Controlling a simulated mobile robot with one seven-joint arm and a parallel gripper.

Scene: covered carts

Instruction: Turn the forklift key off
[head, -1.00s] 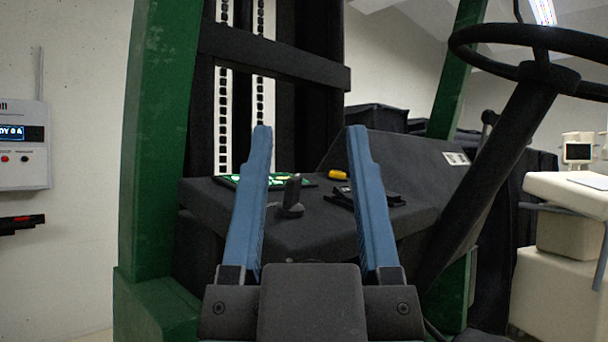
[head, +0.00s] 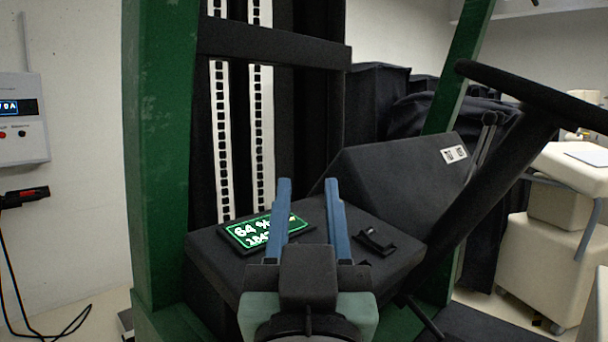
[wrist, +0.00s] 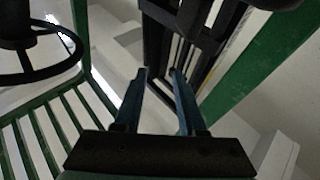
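The forklift's dark dashboard (head: 215,255) lies ahead in the head view, with a lit green display (head: 245,234) on its left part. My gripper (head: 308,186) is in front of and over the dashboard in the head view, its two blue fingers apart and nothing visible between them. I cannot make out the key; my gripper and wrist cover the middle of the dashboard. In the wrist view, the open fingers (wrist: 159,76) point toward the dark mast and green frame, and no key shows there.
A small black item (head: 376,241) lies on the dashboard right of my gripper. The steering wheel (head: 535,94) and its column stand at right. A green post (head: 160,150) rises at left, with the black mast behind. Covered dark shapes and a cream cart (head: 550,250) are farther right.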

